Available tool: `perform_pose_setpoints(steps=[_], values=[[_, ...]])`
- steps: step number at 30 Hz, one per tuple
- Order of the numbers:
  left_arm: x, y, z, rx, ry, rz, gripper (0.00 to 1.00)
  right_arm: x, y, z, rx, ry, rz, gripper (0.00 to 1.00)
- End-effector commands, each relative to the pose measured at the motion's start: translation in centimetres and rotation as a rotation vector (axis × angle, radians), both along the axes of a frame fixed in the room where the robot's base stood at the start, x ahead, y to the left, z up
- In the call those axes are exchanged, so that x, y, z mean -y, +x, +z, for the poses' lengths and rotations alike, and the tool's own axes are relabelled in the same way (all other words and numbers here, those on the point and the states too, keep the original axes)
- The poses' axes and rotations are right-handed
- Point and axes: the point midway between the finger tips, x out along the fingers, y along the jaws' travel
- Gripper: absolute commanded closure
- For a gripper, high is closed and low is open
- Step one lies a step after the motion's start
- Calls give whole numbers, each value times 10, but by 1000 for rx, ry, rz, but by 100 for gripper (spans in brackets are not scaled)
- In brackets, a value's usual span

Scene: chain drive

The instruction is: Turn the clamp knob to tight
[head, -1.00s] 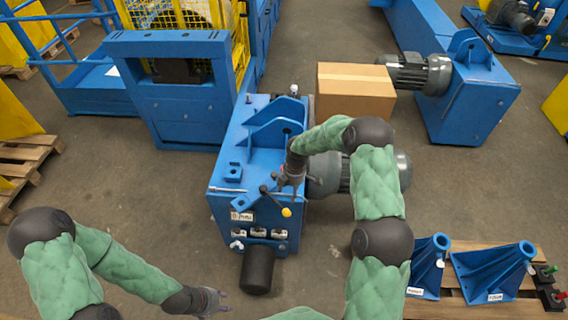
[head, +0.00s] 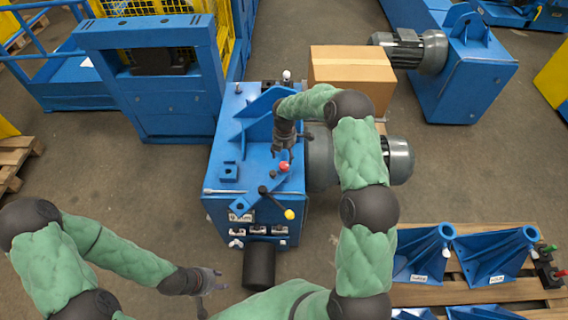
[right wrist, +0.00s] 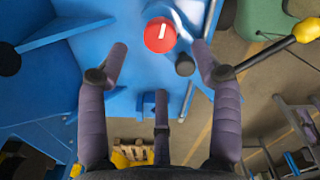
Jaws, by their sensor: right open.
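The clamp knob is a red round knob with a white mark, on top of the blue machine (head: 222,150). It shows in the head view (head: 284,167) and in the right wrist view (right wrist: 160,35). My right gripper (head: 285,155) is over the machine, just behind the knob in the head view. In the right wrist view its purple fingers (right wrist: 160,75) are spread apart and empty, with the knob beyond and between the two side fingertips, not gripped. My left gripper (head: 212,286) is low at the left of the machine, fingers spread, holding nothing visible.
A lever with a yellow ball end (head: 289,214) stands near the knob, also in the right wrist view (right wrist: 306,30). A grey motor (head: 396,160) and a cardboard box (head: 350,75) lie to the right. Blue brackets (head: 490,260) rest on a pallet at lower right.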

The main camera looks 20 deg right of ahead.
Motion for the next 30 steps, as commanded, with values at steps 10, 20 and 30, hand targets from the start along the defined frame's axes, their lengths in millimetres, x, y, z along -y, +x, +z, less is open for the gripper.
perform_pose_setpoints(steps=[10,20,30], values=[[0,0,-12,1,0,0,60,0,0,-56,0,1,0,35],[0,0,-13,1,0,0,60,0,0,-67,2,1,0,35],[0,0,-13,1,0,0,60,0,0,-67,1,1,0,89]])
